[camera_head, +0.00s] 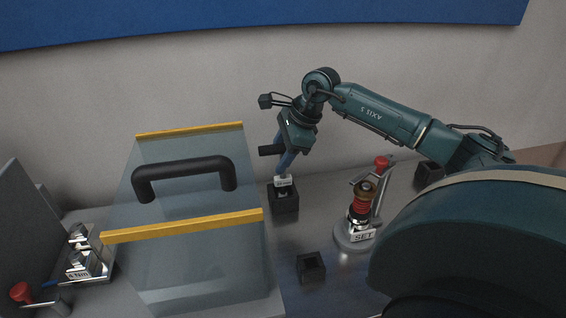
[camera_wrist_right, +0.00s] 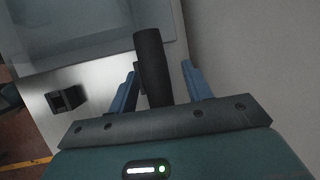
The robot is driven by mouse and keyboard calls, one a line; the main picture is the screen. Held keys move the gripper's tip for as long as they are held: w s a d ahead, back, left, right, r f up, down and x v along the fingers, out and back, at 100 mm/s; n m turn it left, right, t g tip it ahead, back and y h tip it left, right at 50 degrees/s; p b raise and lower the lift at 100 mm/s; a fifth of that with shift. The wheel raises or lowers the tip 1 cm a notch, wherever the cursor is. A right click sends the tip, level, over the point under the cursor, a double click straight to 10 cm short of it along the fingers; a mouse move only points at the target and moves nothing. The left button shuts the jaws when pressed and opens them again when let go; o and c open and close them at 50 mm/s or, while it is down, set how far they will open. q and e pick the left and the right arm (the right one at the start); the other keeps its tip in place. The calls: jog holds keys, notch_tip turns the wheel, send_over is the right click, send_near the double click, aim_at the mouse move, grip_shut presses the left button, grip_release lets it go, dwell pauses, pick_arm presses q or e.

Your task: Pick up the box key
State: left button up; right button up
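The box key shows as a thick black bar handle (camera_head: 270,150) above a small black holder block (camera_head: 284,199) with a light label. In the right wrist view the black bar (camera_wrist_right: 151,62) lies between my right gripper's two blue fingers. The key's lower part is hidden by the fingers and holder. My left gripper is in neither view.
A clear box with yellow edges (camera_head: 183,226) and a black handle (camera_head: 185,172) stands close on the left. A stand labelled SET (camera_head: 362,234) is to the right. Another black block (camera_head: 311,267) sits in front. Metal fixtures (camera_head: 83,262) lie far left.

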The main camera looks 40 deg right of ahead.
grip_shut()
dwell(0.3)
jog(key=shift+r, duration=0.1)
notch_tip(320, 180, up, 10)
jog(key=shift+b, duration=0.35)
jog(key=shift+r, duration=0.1)
